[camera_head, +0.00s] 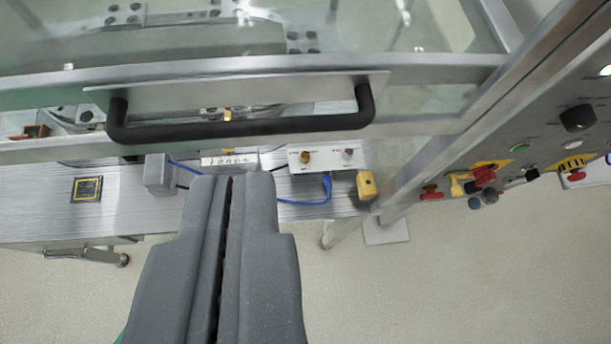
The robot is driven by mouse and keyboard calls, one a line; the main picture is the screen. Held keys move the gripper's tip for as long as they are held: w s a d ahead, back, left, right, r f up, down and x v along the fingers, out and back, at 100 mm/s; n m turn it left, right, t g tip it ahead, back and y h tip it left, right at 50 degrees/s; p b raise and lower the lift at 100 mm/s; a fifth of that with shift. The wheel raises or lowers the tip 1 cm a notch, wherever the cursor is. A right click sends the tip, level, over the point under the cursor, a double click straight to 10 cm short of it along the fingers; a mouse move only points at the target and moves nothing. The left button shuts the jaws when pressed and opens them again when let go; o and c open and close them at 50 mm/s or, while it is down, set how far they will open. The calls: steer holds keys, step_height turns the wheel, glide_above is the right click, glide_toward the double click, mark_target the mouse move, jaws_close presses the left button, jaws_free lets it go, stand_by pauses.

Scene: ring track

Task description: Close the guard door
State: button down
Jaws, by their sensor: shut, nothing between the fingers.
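The guard door (430,75) is a clear panel in a metal frame across the top of the view. A black bar handle (240,127) on a pale plate runs along its lower rail. My gripper (230,180) points up from the bottom of the view, its two grey fingers shut and empty. The fingertips appear below the handle's middle in the picture. I see no contact, but the gap in depth is hard to tell. Whether the door is open or shut cannot be told from this view.
A metal bench (120,205) lies behind the gripper, with a grey box (158,172), a blue cable (327,187) and a yellow block (367,185). A control panel (535,140) with knobs and buttons stands at right, beside a slanted metal frame post (480,115).

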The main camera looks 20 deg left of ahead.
glide_above(252, 132)
steer(key=s+d, duration=0.2)
step_height(252, 132, down, 6)
steer(key=shift+w+a+f+p, duration=0.15)
steer(key=shift+f+p, duration=0.05)
steer(key=shift+f, duration=0.4)
steer(key=shift+w+a+f+p, duration=0.15)
steer(key=shift+f+p, duration=0.05)
steer(key=shift+f, duration=0.4)
steer(key=shift+w+a+f+p, duration=0.15)
steer(key=shift+f+p, duration=0.05)
steer(key=shift+f, duration=0.4)
